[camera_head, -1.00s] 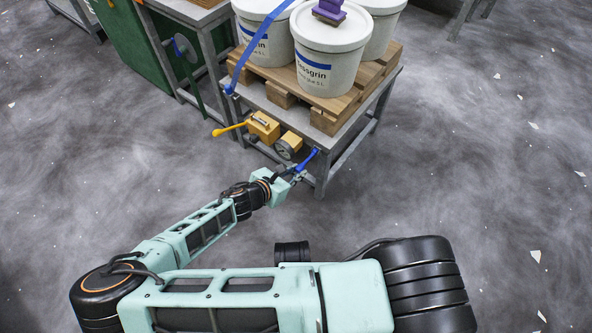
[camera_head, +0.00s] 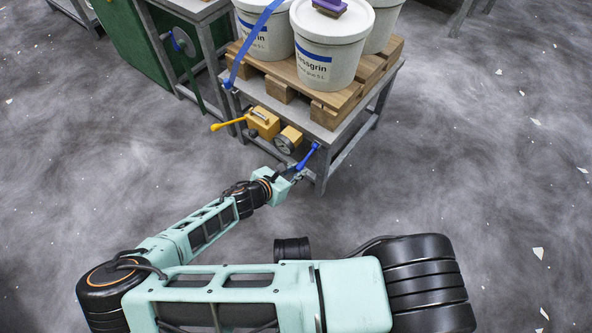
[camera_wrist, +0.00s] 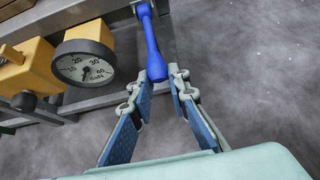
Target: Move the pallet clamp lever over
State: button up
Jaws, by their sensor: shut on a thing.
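A blue lever (camera_head: 309,156) hangs at the near corner of the metal table (camera_head: 318,131), below the pallet's edge. In the wrist view the blue lever (camera_wrist: 151,40) runs down from the table edge, and its thick end is between my fingers. My gripper (camera_head: 296,174) is shut on this end; it also shows in the wrist view (camera_wrist: 170,74). The left finger hides part of the lever's end. In the head view the fingertips are small. A yellow lever (camera_head: 229,124) sticks out left from a yellow box (camera_head: 263,123).
A pressure gauge (camera_head: 284,144) sits between the yellow box and the blue lever. White pails (camera_head: 328,52) stand on a wooden pallet (camera_head: 345,101) on the table, with a blue strap (camera_head: 253,45) across. A green-sided bench (camera_head: 160,60) is at the left.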

jog(key=shift+w+d+f+b, duration=0.1)
jog(key=shift+f+b, duration=0.15)
jog(key=shift+f, duration=0.15)
jog(key=shift+w+d+f+b, duration=0.1)
jog(key=shift+f+b, duration=0.15)
jog(key=shift+f, duration=0.15)
jog(key=o, duration=0.9)
jog(key=shift+o, duration=0.2)
jog(key=v, duration=1.2)
